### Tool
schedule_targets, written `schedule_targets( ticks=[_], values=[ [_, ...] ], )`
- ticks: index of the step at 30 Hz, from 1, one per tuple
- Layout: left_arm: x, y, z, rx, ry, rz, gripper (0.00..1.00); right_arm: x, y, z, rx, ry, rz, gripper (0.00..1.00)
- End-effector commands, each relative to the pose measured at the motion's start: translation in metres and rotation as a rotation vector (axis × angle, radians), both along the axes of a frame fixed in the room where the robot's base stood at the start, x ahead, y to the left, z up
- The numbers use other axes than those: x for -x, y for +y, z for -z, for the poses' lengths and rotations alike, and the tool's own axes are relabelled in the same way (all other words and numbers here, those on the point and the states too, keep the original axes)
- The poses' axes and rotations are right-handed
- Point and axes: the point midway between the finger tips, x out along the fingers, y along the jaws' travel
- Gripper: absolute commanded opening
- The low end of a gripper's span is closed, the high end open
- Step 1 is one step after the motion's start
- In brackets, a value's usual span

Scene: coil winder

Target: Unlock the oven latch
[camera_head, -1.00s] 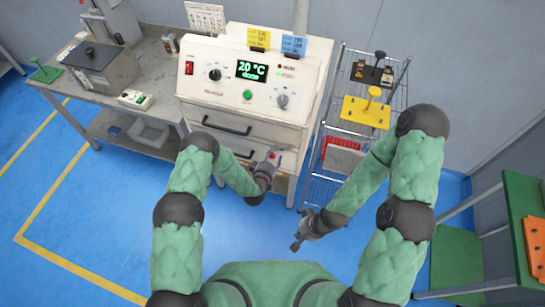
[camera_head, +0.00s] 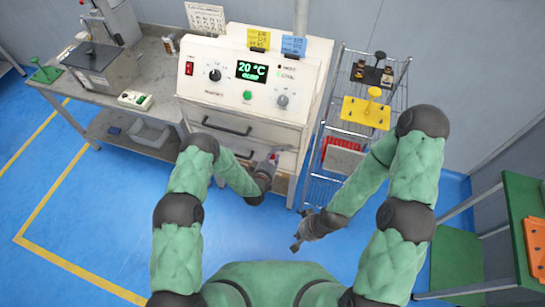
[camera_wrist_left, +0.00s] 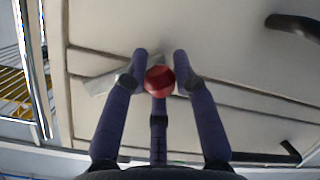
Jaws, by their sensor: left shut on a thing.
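The oven (camera_head: 247,95) is a cream cabinet with a panel whose green display reads 20 °C and a second line, with drawers or doors below. In the left wrist view a red round knob (camera_wrist_left: 159,80), which looks like the latch handle, sits between the fingers of my left gripper (camera_wrist_left: 160,72). The gripper is shut on it, against the oven front. In the head view my left gripper (camera_head: 270,165) is at the lower right of the oven front. My right gripper (camera_head: 297,243) hangs low and empty over the floor; its fingers are too small to judge.
A dark handle (camera_head: 227,125) is on the oven front above my left forearm. A wire rack (camera_head: 345,118) with a yellow fixture (camera_head: 366,110) stands right of the oven. A grey workbench (camera_head: 150,60) is at the left. Blue floor is free in front.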

Motion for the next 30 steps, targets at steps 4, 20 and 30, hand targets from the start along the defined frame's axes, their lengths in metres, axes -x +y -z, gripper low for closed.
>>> schedule_targets(
  ticks=[4,20,30],
  values=[
    [0.001,0.000,0.000,-0.008,-0.002,0.002,0.00,0.000,0.000,0.001,0.000,0.000,0.000,0.00],
    [0.000,0.003,-0.006,-0.217,-0.068,0.003,0.00,0.000,0.000,0.013,0.000,0.000,0.000,0.00],
    [-0.001,0.005,-0.014,-0.432,-0.138,0.003,0.00,0.000,0.000,0.026,0.000,0.000,0.000,0.00]
  ],
)
